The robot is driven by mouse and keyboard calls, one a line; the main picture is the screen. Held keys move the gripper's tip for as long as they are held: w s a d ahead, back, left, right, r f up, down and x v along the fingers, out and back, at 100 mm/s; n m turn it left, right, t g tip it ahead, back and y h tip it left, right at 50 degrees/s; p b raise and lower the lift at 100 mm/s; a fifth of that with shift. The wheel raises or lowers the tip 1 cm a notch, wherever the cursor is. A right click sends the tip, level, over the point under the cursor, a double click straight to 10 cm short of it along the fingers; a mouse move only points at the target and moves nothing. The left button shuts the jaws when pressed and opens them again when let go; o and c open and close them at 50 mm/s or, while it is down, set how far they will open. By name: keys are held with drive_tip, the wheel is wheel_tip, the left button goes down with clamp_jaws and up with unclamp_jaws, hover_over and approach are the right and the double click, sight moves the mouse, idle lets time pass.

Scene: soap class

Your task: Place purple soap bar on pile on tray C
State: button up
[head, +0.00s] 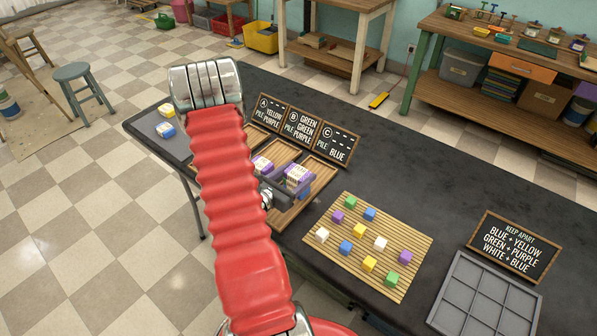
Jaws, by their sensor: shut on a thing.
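Tray C (322,173) is the right one of the wooden trays, in front of the chalkboard sign C (335,145), which reads "PILE" and "BLUE". A purple and white banded soap bar (298,174) shows over tray C at my gripper (284,186). My gripper is shut on this purple bar. A bit of blue (303,195) shows low beside it, perhaps another bar below; I cannot tell if the two touch. Another purple and white bar (262,165) shows to the left, around the middle tray. My red arm hides much of the trays' left side.
A bamboo mat (340,268) with several coloured cubes lies right of the trays. A grey divided tray (458,320) and a "KEEP APART" sign (515,246) are at the right. A grey mat (150,127) with yellow and blue bars is at the left end. The dark table's back is clear.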

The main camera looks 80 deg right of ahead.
drive_tip(key=o, duration=1.1)
drive_tip(key=shift+f, duration=0.1)
drive_tip(key=shift+o, duration=0.2)
drive_tip(key=shift+v, duration=6.05)
drive_tip(key=shift+w, duration=0.1)
drive_tip(key=shift+r, duration=0.2)
